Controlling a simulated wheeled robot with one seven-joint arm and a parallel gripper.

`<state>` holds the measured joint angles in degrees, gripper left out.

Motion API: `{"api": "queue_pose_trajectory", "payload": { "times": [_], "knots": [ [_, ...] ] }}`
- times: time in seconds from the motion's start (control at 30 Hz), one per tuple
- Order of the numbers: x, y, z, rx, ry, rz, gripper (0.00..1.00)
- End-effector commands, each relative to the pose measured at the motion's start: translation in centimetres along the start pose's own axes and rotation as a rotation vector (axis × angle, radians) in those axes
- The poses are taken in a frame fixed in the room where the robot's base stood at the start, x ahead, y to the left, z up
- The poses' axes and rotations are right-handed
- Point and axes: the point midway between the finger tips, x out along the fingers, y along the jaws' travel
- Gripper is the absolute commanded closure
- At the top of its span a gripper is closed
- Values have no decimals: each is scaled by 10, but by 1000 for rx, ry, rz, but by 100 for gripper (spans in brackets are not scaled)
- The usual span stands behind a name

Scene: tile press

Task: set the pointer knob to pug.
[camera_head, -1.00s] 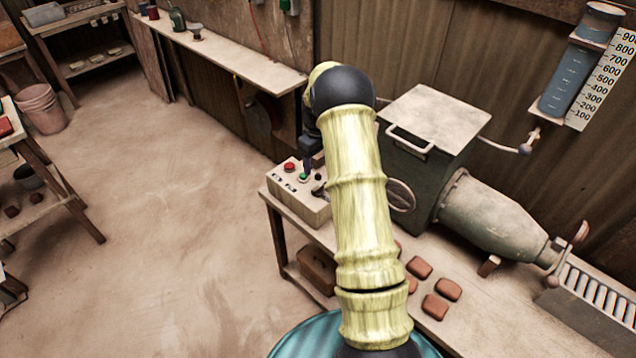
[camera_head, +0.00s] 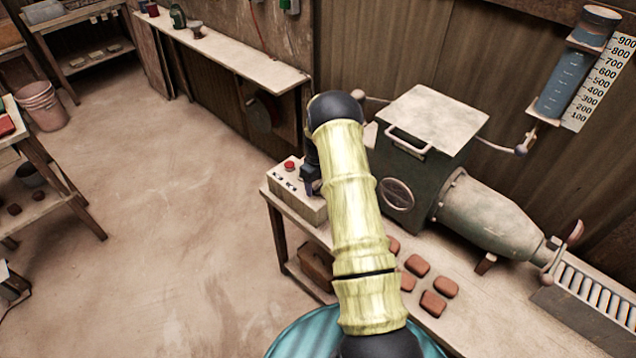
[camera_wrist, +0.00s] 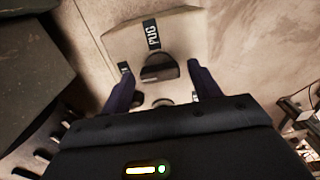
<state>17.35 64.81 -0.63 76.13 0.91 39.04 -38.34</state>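The control box (camera_head: 290,201) stands at the left end of the bench, its right part hidden behind my gripper (camera_head: 311,186). In the wrist view, a black knob (camera_wrist: 160,68) sits on the pale box face (camera_wrist: 185,38), just below a dark label reading PUG (camera_wrist: 151,33). A second label (camera_wrist: 123,67) shows partly at the left, beside a finger. My gripper (camera_wrist: 159,72) is open, one finger on each side of the knob. I cannot tell whether the fingers touch it. Which label the knob points to is not clear.
A red button (camera_head: 289,166) is on the box, left of my gripper. The grey-green press (camera_head: 432,140) with a handwheel (camera_head: 398,195) stands close at the right. Several red-brown tiles (camera_head: 418,265) lie on the bench. The floor (camera_head: 170,230) at the left is clear.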

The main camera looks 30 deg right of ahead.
Motion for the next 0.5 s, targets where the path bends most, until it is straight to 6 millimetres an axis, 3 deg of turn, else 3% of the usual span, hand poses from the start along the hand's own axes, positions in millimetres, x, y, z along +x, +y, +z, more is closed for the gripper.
{"api": "queue_pose_trajectory", "payload": {
  "times": [0.03,0.2,0.5],
  "knots": [
    [0,0,0,0,0,0,48],
    [0,0,0,0,0,0,79],
    [0,0,0,21,0,0,79]
  ]
}}
